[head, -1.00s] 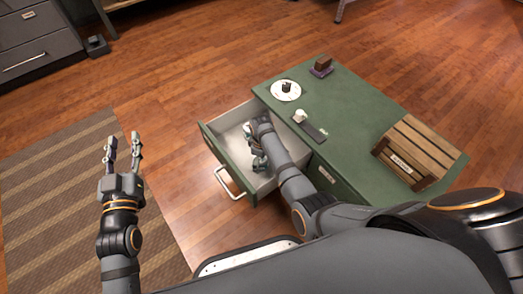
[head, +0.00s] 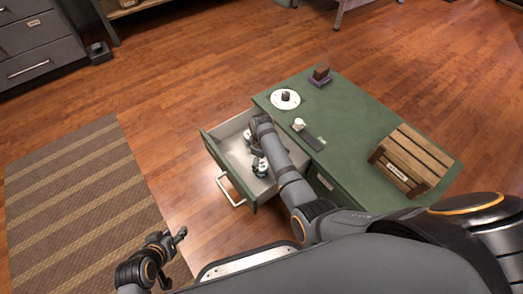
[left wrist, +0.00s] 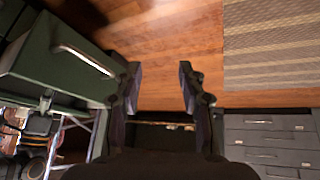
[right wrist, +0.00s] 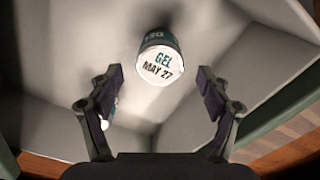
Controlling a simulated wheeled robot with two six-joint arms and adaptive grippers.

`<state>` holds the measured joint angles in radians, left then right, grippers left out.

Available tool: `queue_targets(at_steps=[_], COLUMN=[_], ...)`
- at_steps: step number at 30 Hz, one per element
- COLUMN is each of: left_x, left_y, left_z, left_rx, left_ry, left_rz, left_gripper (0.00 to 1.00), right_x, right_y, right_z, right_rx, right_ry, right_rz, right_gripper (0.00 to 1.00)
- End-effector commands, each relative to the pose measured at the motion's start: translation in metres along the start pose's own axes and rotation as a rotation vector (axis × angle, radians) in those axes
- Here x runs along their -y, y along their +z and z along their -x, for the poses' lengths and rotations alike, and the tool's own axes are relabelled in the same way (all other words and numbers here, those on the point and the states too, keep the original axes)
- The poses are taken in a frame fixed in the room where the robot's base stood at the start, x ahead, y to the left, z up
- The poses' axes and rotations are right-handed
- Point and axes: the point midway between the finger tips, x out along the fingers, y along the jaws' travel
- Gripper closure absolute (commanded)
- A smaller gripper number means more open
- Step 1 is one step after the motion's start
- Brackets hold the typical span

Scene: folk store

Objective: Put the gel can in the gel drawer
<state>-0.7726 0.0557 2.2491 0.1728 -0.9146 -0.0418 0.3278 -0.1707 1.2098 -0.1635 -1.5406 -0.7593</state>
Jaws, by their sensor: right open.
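The gel can (right wrist: 160,60) shows in the right wrist view, with a white face reading "GEL MAY 27" and a teal side. It is inside the pulled-out drawer (head: 210,150) of the green cabinet. My right gripper (head: 257,162) reaches down into that drawer. Its fingers (right wrist: 160,76) are open, and the can is beyond and between the tips with no visible contact. My left gripper (head: 179,238) is low, left of the drawer. In the left wrist view its fingers (left wrist: 158,75) are apart and empty.
On the green cabinet top (head: 350,125) stand a white round plate (head: 285,100), a dark small block (head: 320,73), a grey strip (head: 312,138) and a wooden crate (head: 410,160). A striped rug (head: 75,190) lies on open floor to the left.

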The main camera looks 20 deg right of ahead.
Motion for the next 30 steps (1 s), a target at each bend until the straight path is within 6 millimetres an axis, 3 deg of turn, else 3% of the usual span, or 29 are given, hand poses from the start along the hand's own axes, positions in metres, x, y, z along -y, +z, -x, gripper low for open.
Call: queue_targets(at_steps=[1,3,9,22,26,30], left_x=[-0.001,-0.001,0.003,0.004,0.004,0.004], left_y=[0.01,0.011,0.014,0.015,0.015,0.015], left_z=[0.003,0.015,0.026,0.027,0.027,0.027], left_rx=[0.044,0.115,0.211,0.229,0.228,0.229], left_ry=[0.003,-0.003,-0.02,-0.025,-0.025,-0.025], left_rz=[0.003,-0.004,-0.013,-0.016,-0.016,-0.016], left_gripper=[0.6,0.6,0.6,0.6,0.6,0.6], right_x=[0.0,0.0,0.0,0.001,0.008,0.031], right_y=[0.0,-0.001,0.0,0.005,0.04,0.102], right_z=[0.007,0.031,0.057,0.058,0.046,0.049], right_rx=[-0.001,-0.003,-0.001,-0.007,-0.074,-0.216], right_ry=[0.001,0.002,0.001,0.004,0.047,0.115], right_rz=[0.0,0.0,0.0,-0.018,-0.162,-0.408], right_gripper=[0.22,0.22,0.22,0.22,0.22,0.22])
